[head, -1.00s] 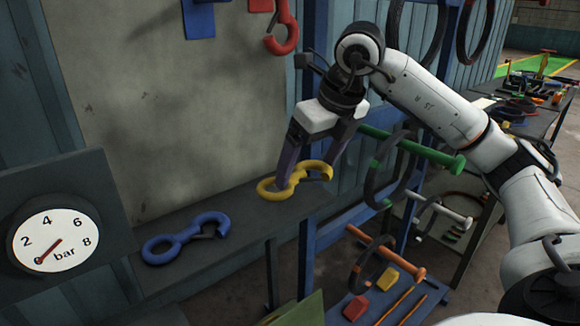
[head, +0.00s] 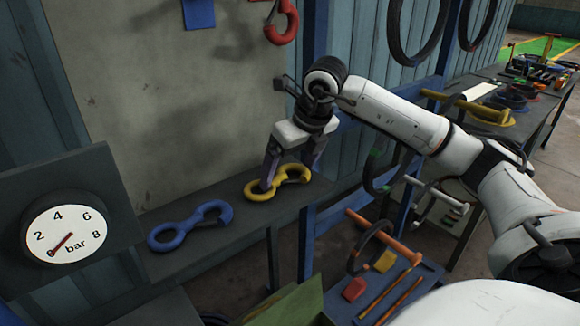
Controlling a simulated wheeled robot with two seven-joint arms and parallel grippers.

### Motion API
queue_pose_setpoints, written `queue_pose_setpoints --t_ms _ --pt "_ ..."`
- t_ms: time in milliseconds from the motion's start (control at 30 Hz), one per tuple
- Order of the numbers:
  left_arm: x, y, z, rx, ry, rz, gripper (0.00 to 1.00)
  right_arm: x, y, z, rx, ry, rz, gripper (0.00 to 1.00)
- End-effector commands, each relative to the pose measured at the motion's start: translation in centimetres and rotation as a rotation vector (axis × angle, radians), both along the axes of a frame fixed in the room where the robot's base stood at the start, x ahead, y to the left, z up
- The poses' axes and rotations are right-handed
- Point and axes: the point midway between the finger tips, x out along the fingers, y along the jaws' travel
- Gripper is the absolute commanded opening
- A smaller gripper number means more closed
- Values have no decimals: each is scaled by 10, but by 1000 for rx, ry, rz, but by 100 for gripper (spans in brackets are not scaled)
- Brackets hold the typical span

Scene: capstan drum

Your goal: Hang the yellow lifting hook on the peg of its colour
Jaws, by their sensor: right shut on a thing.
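The yellow lifting hook (head: 262,191) is at the right end of a dark shelf (head: 225,232) in the head view. My right gripper (head: 290,178) points down and is shut on this hook; its fingers cover part of it. I cannot tell whether the hook touches the shelf. A red hook (head: 282,24) hangs at the top, beside a blue piece (head: 199,13). My left gripper is not in view.
A blue hook (head: 190,228) lies on the shelf to the left. A pressure gauge (head: 67,234) stands at far left. Blue rack posts (head: 307,245), an orange peg (head: 382,236) with a dark ring, and a tray of small parts (head: 345,308) stand at right.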

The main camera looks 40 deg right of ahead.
Motion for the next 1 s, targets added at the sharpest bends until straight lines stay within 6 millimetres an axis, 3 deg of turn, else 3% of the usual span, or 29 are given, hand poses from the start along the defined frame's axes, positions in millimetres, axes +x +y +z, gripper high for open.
queue_pose_setpoints --t_ms 367,400,433,767,1000 --pt "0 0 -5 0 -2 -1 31 1 0 -4 0 -5 -1 46" --pt "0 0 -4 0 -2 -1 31 0 0 -5 0 0 0 95" --pt "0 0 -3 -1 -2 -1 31 0 0 -4 0 1 0 100" --pt "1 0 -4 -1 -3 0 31 -2 0 1 -1 0 0 100" --pt "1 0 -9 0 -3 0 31 -16 3 41 -1 -6 1 100"
